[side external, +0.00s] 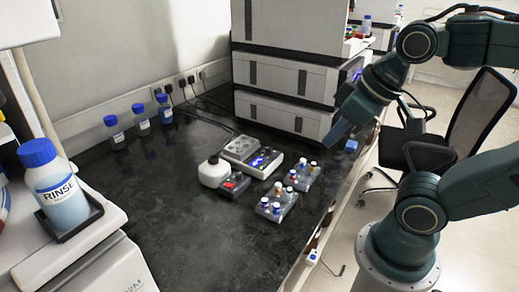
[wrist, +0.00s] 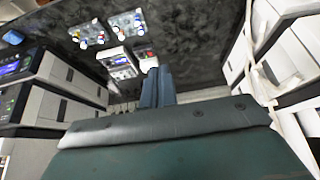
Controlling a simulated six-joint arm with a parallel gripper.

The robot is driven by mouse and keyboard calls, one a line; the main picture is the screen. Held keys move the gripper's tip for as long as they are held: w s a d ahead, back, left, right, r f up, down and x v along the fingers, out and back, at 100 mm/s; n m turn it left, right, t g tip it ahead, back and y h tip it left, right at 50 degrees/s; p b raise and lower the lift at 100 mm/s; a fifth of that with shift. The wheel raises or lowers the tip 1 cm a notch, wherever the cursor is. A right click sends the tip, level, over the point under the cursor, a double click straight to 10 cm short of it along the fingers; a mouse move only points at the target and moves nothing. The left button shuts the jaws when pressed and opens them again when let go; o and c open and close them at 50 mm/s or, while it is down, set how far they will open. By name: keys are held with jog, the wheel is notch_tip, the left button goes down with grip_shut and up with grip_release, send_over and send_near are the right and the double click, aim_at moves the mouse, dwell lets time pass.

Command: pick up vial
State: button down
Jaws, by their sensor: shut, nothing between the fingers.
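Small vials with coloured caps stand in two small clear racks on the dark bench: a nearer rack (side external: 276,208) and a second rack (side external: 303,176) just behind it. The wrist view also shows both groups, one at upper left (wrist: 87,34) and one at top centre (wrist: 127,22). Which vial is meant cannot be told. My gripper (side external: 337,134) is above the bench, up and to the right of the racks, apart from them. In the wrist view its two blue-grey fingers (wrist: 158,72) are together with nothing between them.
Stacked instruments (side external: 285,75) rise behind. Blue-capped bottles (side external: 140,118) stand at the back left. A RINSE bottle (side external: 58,190) is at far left. The front-left bench is clear.

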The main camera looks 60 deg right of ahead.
jog(key=c, duration=2.2)
grip_release()
jog(key=c, duration=1.2)
grip_release()
jog(key=w+d+r+n+g+y, duration=0.1)
jog(key=w+d+n, duration=0.25)
jog(key=w, duration=0.85)
jog(key=w+d+r+n+g, duration=0.15)
jog(key=w+d, duration=0.35)
jog(key=w, duration=0.8)
jog(key=w+d+f+n+y, duration=0.1)
jog(key=w+d+f+n, duration=0.1)
jog(key=w+d+f, duration=0.3)
jog(key=w+d+f+n+y, duration=0.1)
jog(key=w+d+f, duration=0.4)
jog(key=d+f, duration=0.7)
jog(key=shift+w+d+f+n, duration=0.35)
jog(key=shift+d+n, duration=0.05)
jog(key=shift+n, duration=0.1)
